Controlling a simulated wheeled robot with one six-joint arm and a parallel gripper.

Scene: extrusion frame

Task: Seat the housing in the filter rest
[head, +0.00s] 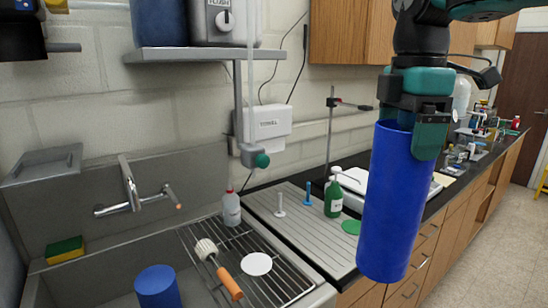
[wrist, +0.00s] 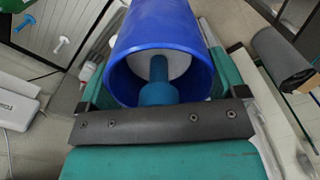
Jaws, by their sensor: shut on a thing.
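The housing is a long blue cylinder (head: 395,205), hanging nearly upright with a slight tilt, above the counter at the right of the head view. My gripper (head: 412,115) is shut on its upper end. In the wrist view the housing (wrist: 165,35) lies between the fingers, its open end toward the camera. A white disc and a blue-teal stem (wrist: 158,75) show inside that opening. No part is clearly marked as the filter rest. Another blue cylinder (head: 157,288) stands in the sink, and one more (head: 160,22) stands on the wall shelf.
A ribbed drainboard (head: 300,235) carries a white peg (head: 280,207), a blue peg (head: 308,195) and a green pump bottle (head: 333,197). A wire rack (head: 215,265) holds a brush (head: 217,268) and a white disc (head: 257,264). The shelf (head: 205,55) overhangs the sink. Open floor lies right.

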